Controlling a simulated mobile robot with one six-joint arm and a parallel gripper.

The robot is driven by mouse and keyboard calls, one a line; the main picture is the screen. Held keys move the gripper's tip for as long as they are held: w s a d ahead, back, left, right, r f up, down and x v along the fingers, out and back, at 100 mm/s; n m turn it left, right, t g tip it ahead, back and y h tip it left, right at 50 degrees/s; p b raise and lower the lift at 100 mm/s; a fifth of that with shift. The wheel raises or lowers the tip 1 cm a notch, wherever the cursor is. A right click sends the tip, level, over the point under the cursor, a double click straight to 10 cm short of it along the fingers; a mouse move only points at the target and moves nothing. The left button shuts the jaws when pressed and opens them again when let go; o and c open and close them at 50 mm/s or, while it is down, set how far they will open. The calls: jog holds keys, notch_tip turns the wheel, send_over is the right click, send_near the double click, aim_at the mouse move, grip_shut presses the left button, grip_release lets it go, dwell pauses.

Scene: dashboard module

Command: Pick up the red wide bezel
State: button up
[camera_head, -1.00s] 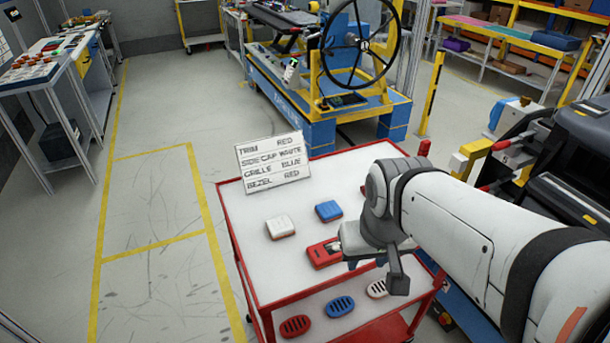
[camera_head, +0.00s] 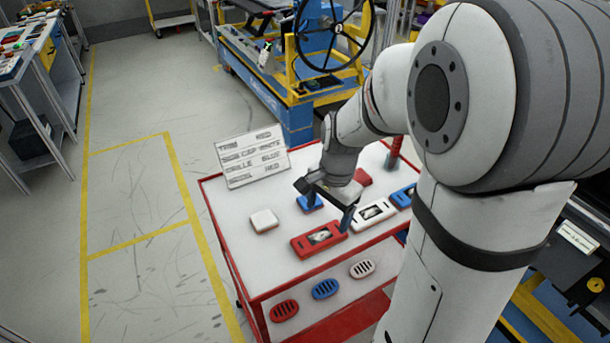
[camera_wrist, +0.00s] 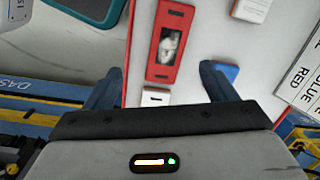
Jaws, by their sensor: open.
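The red wide bezel (camera_head: 302,246) lies flat near the front edge of the white-topped red cart, with a pale window in its middle. In the wrist view the red wide bezel (camera_wrist: 159,72) extends upward from near the centre, ahead of the fingers. My gripper (camera_head: 326,203) is open and empty, above the cart top just behind the bezel. In the wrist view my gripper (camera_wrist: 160,90) has one finger on each side, with a white bezel (camera_wrist: 156,97) partly hidden by the gripper body. That white bezel (camera_head: 361,217) lies right of the red one.
A white cap (camera_head: 264,220) and a blue cap (camera_head: 309,203) lie behind the bezel. A blue bezel (camera_head: 402,197) and a red part (camera_head: 363,177) are farther right. Red, blue and white grilles lie on the lower shelf. A lettered sign (camera_head: 252,157) stands at the back.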

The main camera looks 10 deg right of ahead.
aim_at(319, 235)
jog(key=shift+w+d+f+m+p, duration=0.1)
jog(key=shift+w+f+m+p, duration=0.1)
jog(key=shift+w+f+m, duration=0.3)
jog(key=shift+w+d+f+m+p, duration=0.1)
jog(key=shift+w+f+m+p, duration=0.15)
jog(key=shift+w+m, duration=0.4)
jog(key=shift+w+f+m+g, duration=0.1)
jog(key=shift+f+m+g, duration=0.2)
jog(key=shift+f+m, duration=0.1)
jog(key=shift+f, duration=0.3)
jog(key=f, duration=0.2)
jog(key=a+f, duration=0.1)
jog(key=f, duration=0.2)
jog(key=f+p, duration=0.1)
jog(key=f, duration=0.1)
jog(key=shift+a+f, duration=0.15)
jog(key=shift+c, duration=0.4)
jog(key=c, duration=1)
